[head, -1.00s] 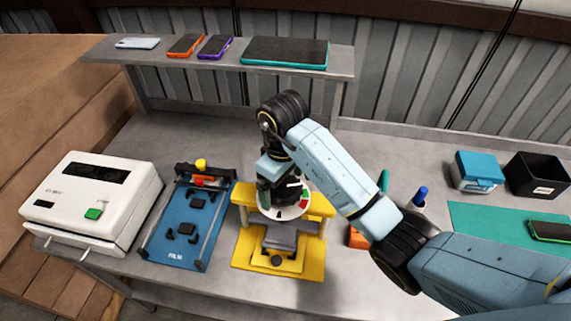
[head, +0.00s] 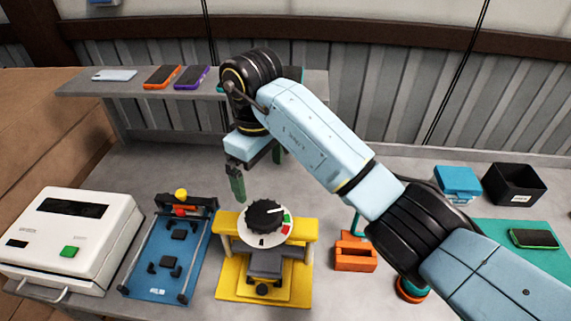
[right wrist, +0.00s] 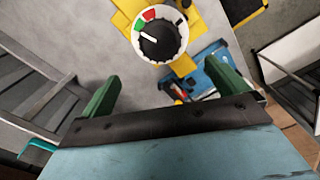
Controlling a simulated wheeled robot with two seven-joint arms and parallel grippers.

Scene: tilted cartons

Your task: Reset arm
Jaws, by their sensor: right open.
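My right arm reaches in from the right in the head view. My right gripper (head: 256,172) is raised above the bench, behind and above the yellow press (head: 228,283) with its black dial (head: 264,217). Its green fingers are apart and hold nothing. In the right wrist view the two fingers (right wrist: 165,92) stand wide open, with the dial (right wrist: 162,42) beyond them and clear of them. The dial has a white plate with green and red marks. My left gripper is not in view.
A white machine (head: 70,240) and a blue film fixture (head: 160,265) stand at left. A shelf (head: 130,85) with several phones runs behind. An orange block (head: 355,257), a blue box (head: 457,184), a black bin (head: 515,184) and a green mat (head: 490,240) lie to the right.

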